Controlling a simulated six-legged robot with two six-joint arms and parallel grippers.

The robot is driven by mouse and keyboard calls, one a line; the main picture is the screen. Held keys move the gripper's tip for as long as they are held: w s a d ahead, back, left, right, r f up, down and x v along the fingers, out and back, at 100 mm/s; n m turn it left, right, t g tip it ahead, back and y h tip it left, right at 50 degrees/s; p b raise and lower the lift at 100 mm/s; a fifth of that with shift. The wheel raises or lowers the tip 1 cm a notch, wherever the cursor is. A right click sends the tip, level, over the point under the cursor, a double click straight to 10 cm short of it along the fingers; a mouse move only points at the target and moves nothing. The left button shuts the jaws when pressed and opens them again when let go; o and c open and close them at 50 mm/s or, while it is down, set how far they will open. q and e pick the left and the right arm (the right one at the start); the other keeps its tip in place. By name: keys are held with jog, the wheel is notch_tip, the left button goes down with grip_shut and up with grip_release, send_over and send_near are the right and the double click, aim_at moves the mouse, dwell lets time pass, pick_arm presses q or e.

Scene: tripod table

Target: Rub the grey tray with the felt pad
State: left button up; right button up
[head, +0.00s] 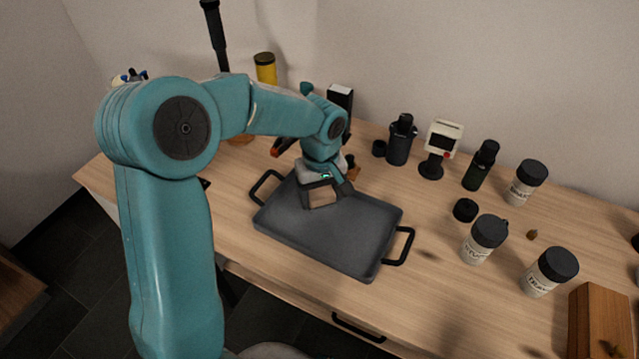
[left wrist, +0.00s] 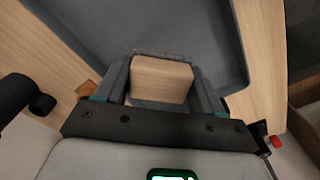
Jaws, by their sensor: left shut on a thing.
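The grey tray (head: 360,238) lies flat on the wooden table, with a black handle at each end. It also fills the upper part of the left wrist view (left wrist: 190,25). My left gripper (head: 322,198) is over the tray's far left part, pointing down. It is shut on the felt pad, whose wooden block (left wrist: 162,78) sits between the two fingers. A thin grey felt edge (left wrist: 165,53) shows along the block's far side. The pad is at or very close to the tray surface; I cannot tell if it touches. My right gripper is not in view.
Lidded jars (head: 485,240), dark bottles (head: 481,166), a grinder (head: 399,142) and a small white device (head: 441,139) stand right of and behind the tray. A wooden box (head: 598,315) is at the front right. The table strip in front of the tray is clear.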

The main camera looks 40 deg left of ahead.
pick_arm(q)
jog(key=shift+r+p, duration=0.7)
jog(key=shift+r, duration=0.6)
jog(key=shift+a, duration=0.1)
